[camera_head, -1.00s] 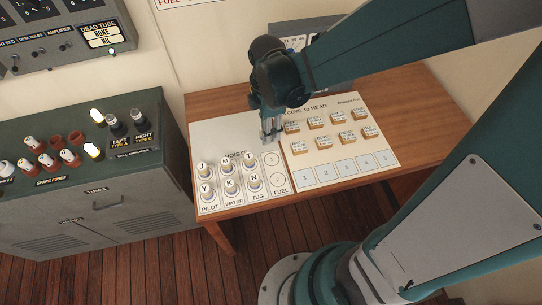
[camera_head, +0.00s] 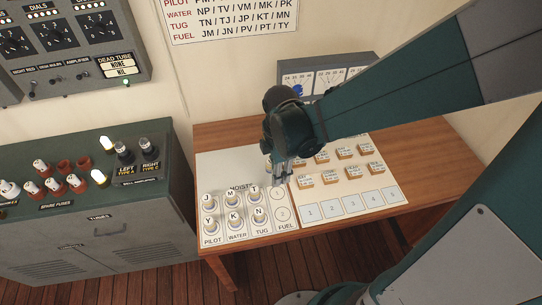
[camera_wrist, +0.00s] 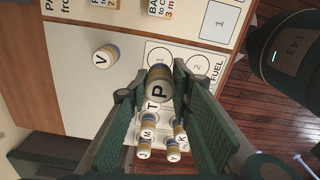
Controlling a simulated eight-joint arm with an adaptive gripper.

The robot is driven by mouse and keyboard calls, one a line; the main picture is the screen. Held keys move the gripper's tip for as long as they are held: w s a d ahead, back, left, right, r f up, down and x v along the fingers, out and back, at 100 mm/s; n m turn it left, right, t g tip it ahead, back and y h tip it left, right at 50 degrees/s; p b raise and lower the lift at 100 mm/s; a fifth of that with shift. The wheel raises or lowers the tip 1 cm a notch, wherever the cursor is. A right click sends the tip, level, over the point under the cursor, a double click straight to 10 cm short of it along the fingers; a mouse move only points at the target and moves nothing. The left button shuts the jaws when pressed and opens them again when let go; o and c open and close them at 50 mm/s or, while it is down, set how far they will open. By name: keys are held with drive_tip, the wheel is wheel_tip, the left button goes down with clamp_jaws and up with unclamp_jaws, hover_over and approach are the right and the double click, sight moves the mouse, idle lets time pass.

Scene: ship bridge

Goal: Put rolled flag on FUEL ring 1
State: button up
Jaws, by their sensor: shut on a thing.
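My gripper (camera_head: 282,177) is shut on the rolled flag P (camera_wrist: 159,85), which shows between its fingers in the wrist view (camera_wrist: 153,84). The gripper is low over the hoist board (camera_head: 222,168), at the top of the FUEL column. FUEL ring 1 (camera_wrist: 157,55) is an empty circle right beside flag P in the wrist view, partly covered by it. I cannot tell whether P touches the board. FUEL ring 2 (camera_wrist: 198,66) is empty.
Flags J, M, T (camera_head: 254,195), Y, K and N (camera_head: 259,216) fill the PILOT, WATER and TUG columns beside FUEL. A card board (camera_head: 352,190) with several small blocks lies to the right. A wall chart (camera_head: 230,15) hangs above.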

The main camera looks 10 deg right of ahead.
drive_tip(key=shift+f, duration=1.9)
drive_tip(key=shift+f+b, duration=0.6)
drive_tip(key=shift+f, duration=1.5)
drive_tip(key=shift+f, duration=0.15)
drive_tip(key=o, duration=0.8)
drive_tip(key=shift+r, duration=0.3)
drive_tip(key=shift+r+p, duration=0.95)
drive_tip(key=shift+r, duration=4.95)
